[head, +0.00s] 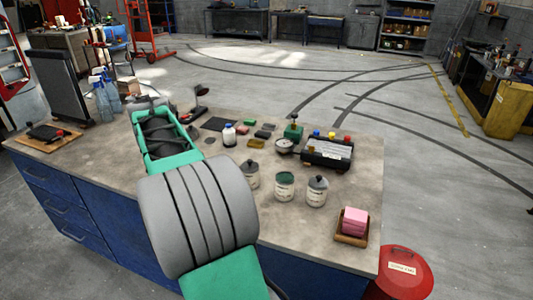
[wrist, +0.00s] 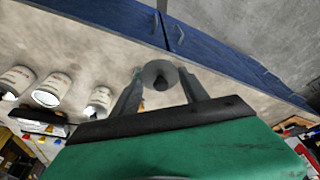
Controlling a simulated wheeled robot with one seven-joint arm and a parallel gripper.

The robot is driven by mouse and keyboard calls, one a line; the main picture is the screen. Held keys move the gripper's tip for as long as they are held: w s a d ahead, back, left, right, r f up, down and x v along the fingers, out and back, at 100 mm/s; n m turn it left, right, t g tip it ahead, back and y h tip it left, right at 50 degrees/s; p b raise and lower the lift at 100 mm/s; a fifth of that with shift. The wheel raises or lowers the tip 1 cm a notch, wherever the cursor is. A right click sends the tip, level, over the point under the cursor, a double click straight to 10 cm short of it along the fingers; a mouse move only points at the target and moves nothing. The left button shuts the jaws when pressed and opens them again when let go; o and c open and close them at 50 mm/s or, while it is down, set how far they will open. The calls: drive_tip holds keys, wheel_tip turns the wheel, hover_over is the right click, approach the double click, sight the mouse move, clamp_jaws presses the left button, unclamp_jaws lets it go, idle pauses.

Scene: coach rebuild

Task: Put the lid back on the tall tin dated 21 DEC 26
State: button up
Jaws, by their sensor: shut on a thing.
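In the wrist view my gripper (wrist: 162,72) is shut on a round grey lid (wrist: 152,71) with a black knob, held between its fingertips over the bench. In the head view the fingers and held lid cannot be made out. Three pale labelled tins stand in a row on the bench. The middle tin (head: 284,190) shows a greenish top without a knob. The tins also show at the left of the wrist view (wrist: 48,90). Their dates are too small to read.
On the bench (head: 330,240), a pink block on a wooden tray (head: 352,238) sits at the front right. A dark box with coloured tops (head: 327,153) and a white bottle (head: 229,136) stand behind the tins. A red bin (head: 405,275) is on the floor.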

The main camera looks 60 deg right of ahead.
drive_tip(key=s+d+m+g, duration=0.1)
drive_tip(key=s+d+m, duration=0.25)
drive_tip(key=d, duration=0.45)
drive_tip(key=s+d+m, duration=0.2)
drive_tip(key=s+d, duration=0.3)
drive_tip(key=d, duration=0.4)
drive_tip(key=m+g+h, duration=0.1)
drive_tip(key=m, duration=0.4)
hover_over(285, 177)
drive_tip(key=shift+s+a+f+p, duration=0.15)
drive_tip(key=shift+a+f+p, duration=0.2)
drive_tip(key=shift+f, duration=0.35)
wheel_tip(285, 177, down, 6)
drive_tip(key=b, duration=0.5)
drive_tip(key=shift+a, duration=0.2)
drive_tip(key=shift+f, duration=0.15)
drive_tip(key=o, duration=1.4)
drive_tip(key=shift+o, duration=0.2)
